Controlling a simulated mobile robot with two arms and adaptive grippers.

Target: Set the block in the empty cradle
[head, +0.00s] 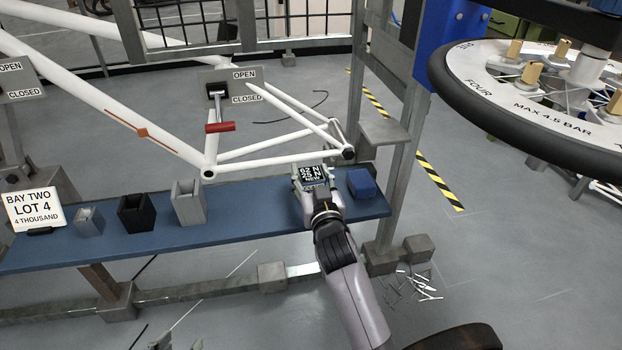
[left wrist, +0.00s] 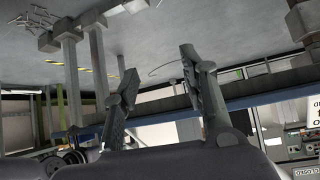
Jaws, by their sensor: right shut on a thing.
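My right gripper (head: 318,198) is over the right part of the blue bench, shut on a block (head: 312,174) with a dark face and white lettering. The gripper hides the block's lower part, so I cannot tell whether it touches the bench. Three open-topped holders stand to the left on the bench: a small grey one (head: 88,221), a black one (head: 135,213) and a taller grey one (head: 188,202). Their insides are too small to read clearly. My left gripper (head: 178,342) barely shows at the bottom left; in the left wrist view (left wrist: 160,68) its fingers are apart and empty.
A blue block (head: 362,184) sits right of my right gripper. A sign (head: 35,206) stands at the bench's left end. A white bicycle frame (head: 210,150) and a red-handled lever (head: 220,127) are behind the bench (head: 240,228). A wheel (head: 540,100) hangs at upper right.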

